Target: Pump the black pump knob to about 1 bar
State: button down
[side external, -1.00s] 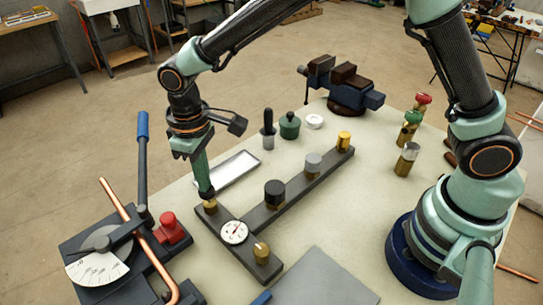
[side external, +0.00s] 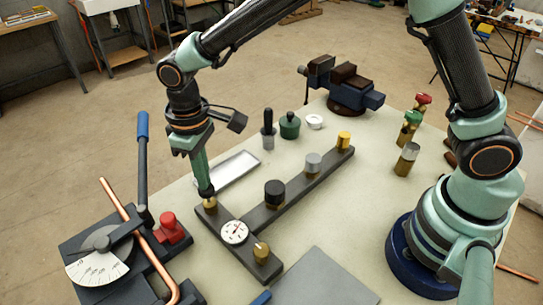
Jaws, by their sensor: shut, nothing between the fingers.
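A black knob (side external: 275,192) stands on the dark manifold bar (side external: 293,184), about midway along its long arm. A round white gauge (side external: 234,232) with a red mark sits where the bar's arms meet; its needle is too small to read. My gripper (side external: 206,193) is shut and points down over a brass fitting (side external: 210,204) at the bar's left end. Its dark tip is at the fitting's top. I cannot tell whether it touches, or whether a small dark cap is hidden there. My gripper is well left of the black knob.
A pipe bender (side external: 105,250) with a raised blue-handled lever (side external: 142,150) stands left. A silver tray (side external: 238,168) lies behind.

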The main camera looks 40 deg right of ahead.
jog(key=shift+f, duration=1)
jog(key=shift+r, duration=1.9)
jog(key=w+a+r, duration=0.3)
jog(key=w+r, duration=0.2)
jog(key=w, duration=0.4)
